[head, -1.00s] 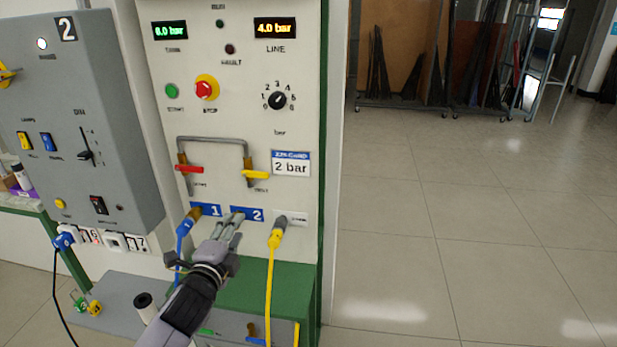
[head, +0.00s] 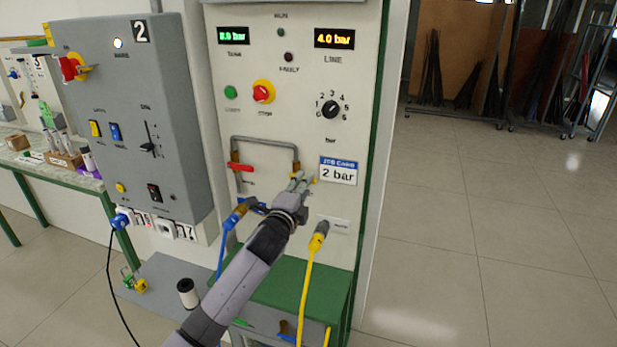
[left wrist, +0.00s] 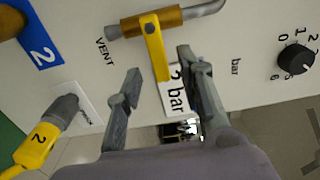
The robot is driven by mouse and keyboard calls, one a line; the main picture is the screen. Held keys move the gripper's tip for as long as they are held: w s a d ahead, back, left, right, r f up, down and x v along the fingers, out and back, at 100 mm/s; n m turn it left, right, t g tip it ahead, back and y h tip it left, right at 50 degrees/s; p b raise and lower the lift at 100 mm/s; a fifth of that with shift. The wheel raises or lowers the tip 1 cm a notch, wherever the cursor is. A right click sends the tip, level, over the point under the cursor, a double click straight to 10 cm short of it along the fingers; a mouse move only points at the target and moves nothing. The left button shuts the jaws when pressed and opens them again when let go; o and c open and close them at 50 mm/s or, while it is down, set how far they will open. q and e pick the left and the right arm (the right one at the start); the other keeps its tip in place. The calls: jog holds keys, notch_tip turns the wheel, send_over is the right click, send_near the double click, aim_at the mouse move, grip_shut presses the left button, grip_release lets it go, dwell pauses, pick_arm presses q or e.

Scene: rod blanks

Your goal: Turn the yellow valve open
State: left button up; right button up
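The yellow valve is mostly hidden behind my left gripper in the head view; a bit of its yellow handle (head: 311,179) shows. In the left wrist view the yellow valve handle (left wrist: 154,48) hangs from a brass body (left wrist: 150,22) on a grey pipe, above the word VENT. My left gripper (head: 299,180) is at the panel by this valve. In the left wrist view its fingers (left wrist: 158,72) are spread, with the handle's free end between them, nearer the right finger. Whether that finger touches the handle I cannot tell. My right gripper is not in view.
A red-handled valve (head: 240,167) is on the pipe's left leg. Below are a blue hose plug (head: 236,214) and a yellow hose plug (head: 319,236). The "2 bar" card (head: 338,171) is just right of my gripper. A grey box (head: 130,110) juts out at left.

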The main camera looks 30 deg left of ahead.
pick_arm(q)
jog(key=shift+x, duration=2.05)
jog(key=shift+c, duration=0.4)
grip_shut()
